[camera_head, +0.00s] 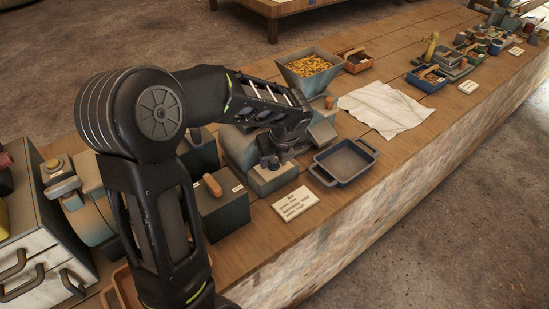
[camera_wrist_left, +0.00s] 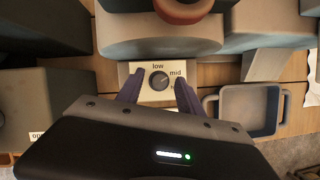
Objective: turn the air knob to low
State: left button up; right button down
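The air knob (camera_wrist_left: 159,80) is a dark round dial on a pale plate (camera_wrist_left: 148,97) in the left wrist view. The plate reads "low" above the knob and "mid" at its upper right; another mark is partly hidden by a finger. The knob's pointer seems to lean toward the upper right, near "mid". My left gripper (camera_wrist_left: 158,92) is open, its two fingers apart on either side of the plate, with nothing between them touching the knob that I can see. In the head view the left gripper (camera_head: 274,162) hangs over the grey machine (camera_head: 240,150), hiding the knob. My right gripper is out of view.
A dark tray with handles (camera_head: 343,162) stands right of the machine. A label card (camera_head: 296,203) lies in front. A dark box with a wooden handle (camera_head: 222,212) is at the left. A hopper of yellow pieces (camera_head: 309,68) and a white cloth (camera_head: 384,108) are behind.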

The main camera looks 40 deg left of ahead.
pick_arm(q)
grip_shut()
dwell(0.3)
jog(key=shift+n, duration=0.3)
jog(key=n+g, duration=0.1)
jog(key=n, duration=0.1)
jog(key=shift+w+d+r+n+p, duration=0.1)
jog(key=shift+n+p, duration=0.2)
jog(key=shift+p, duration=0.05)
jog(key=n+g+p, duration=0.1)
jog(key=n, duration=0.1)
jog(key=shift+w+n, duration=0.1)
jog(key=shift+n, duration=0.2)
jog(key=n+g+p, duration=0.1)
jog(key=n, duration=0.2)
jog(key=shift+w+g, duration=0.1)
jog(key=shift+g, duration=0.2)
jog(key=shift+n+g+p, duration=0.5)
jog(key=shift+n+p, duration=0.25)
jog(key=shift+n, duration=0.85)
